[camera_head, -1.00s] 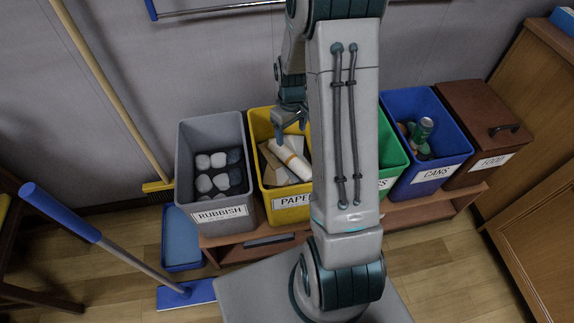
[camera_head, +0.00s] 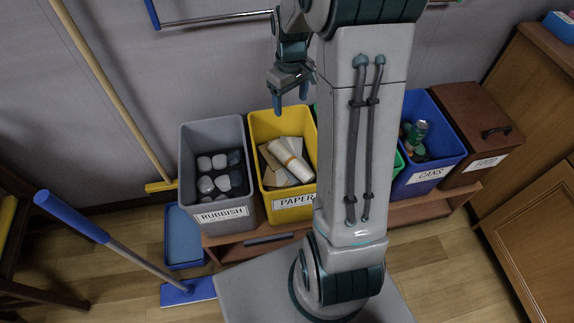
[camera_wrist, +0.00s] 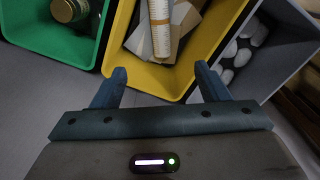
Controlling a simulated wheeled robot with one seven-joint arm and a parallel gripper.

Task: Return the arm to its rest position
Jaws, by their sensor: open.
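My gripper (camera_head: 291,106) is open and empty, with its fingers pointing down. In the head view it is above and behind the back edge of the yellow paper bin (camera_head: 292,205). In the wrist view my gripper (camera_wrist: 160,82) shows two spread fingers with nothing between them, and the paper bin (camera_wrist: 178,78) lies beyond them. A rolled paper (camera_head: 290,160) and folded sheets lie inside that bin. My arm rises in front of the bins and hides most of the green one.
The grey rubbish bin (camera_head: 243,134) stands left, the blue cans bin (camera_head: 440,172) and brown food bin (camera_head: 470,112) right. The green bin (camera_wrist: 94,50) shows in the wrist view. A rail (camera_head: 215,17) runs along the wall. A broom (camera_head: 125,110) and a blue-handled mop (camera_head: 140,262) stand left.

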